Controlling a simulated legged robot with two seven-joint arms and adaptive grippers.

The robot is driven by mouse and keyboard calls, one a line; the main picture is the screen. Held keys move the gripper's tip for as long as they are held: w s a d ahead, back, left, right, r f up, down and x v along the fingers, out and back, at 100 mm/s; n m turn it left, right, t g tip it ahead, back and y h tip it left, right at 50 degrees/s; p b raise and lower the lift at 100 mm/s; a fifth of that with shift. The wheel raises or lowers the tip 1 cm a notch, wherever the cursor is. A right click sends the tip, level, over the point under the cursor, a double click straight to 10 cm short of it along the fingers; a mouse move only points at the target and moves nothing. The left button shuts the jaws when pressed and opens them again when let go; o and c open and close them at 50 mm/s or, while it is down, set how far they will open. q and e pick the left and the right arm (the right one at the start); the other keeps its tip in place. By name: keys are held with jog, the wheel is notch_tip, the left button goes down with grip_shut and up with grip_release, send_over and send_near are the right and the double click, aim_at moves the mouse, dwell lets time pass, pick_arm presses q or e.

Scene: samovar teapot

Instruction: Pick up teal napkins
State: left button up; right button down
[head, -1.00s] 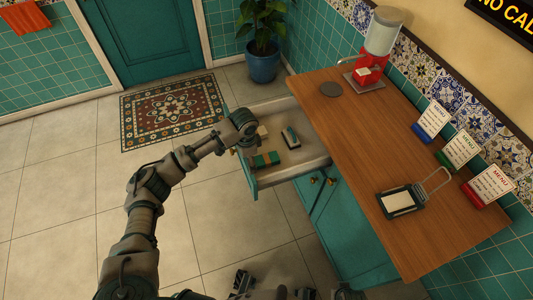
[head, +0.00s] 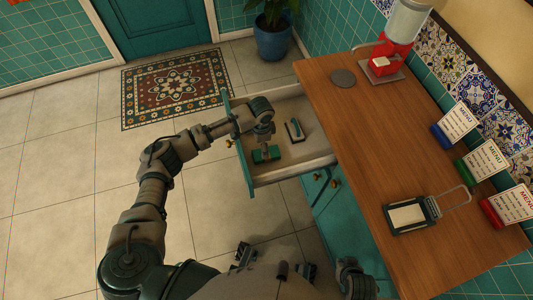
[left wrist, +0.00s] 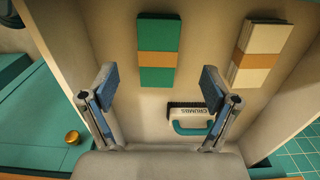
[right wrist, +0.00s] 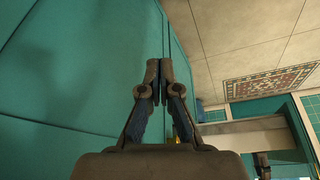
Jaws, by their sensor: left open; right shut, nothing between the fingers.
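The teal napkins (left wrist: 158,65) are a folded teal bundle with an orange band, lying flat in the open drawer (head: 290,172). In the head view the teal napkins (head: 274,155) are at the drawer's near left, partly under my left gripper (head: 265,143). In the left wrist view my left gripper (left wrist: 158,80) is open and empty, its fingers apart on either side of the bundle's lower end and above it. My right gripper (right wrist: 163,75) is shut and empty beside the teal cabinet front (right wrist: 80,85).
A cream napkin bundle (left wrist: 258,50) with an orange band lies right of the teal one. A crumb brush (left wrist: 190,118) lies close by in the drawer. The drawer walls stand around them. The wooden counter (head: 355,140) is to the right, with menu stands (head: 484,160).

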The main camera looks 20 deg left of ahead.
aim_at(275, 153)
pick_arm(q)
jog(key=shift+d+f, duration=0.3)
jog(key=shift+f, duration=0.6)
jog(key=f, duration=0.1)
jog(key=f+b, duration=0.1)
jog(key=f, duration=0.1)
jog(key=a+f+b, duration=0.1)
jog(key=f, duration=0.1)
jog(key=shift+s, duration=0.1)
jog(key=shift+f, duration=0.1)
jog(key=shift+d, duration=0.25)
pick_arm(e)
jog(key=w+a+r+t+y, duration=0.1)
jog(key=w+t, duration=0.3)
jog(key=w, duration=0.4)
jog(key=shift+a+r+t, duration=0.4)
jog(key=shift+a+r, duration=0.25)
jog(key=shift+a, duration=0.15)
pick_arm(q)
jog(key=c, duration=0.3)
jog(key=shift+d, duration=0.1)
jog(key=c, duration=0.8)
jog(key=shift+c, duration=0.8)
pick_arm(e)
jog(key=shift+w, duration=0.15)
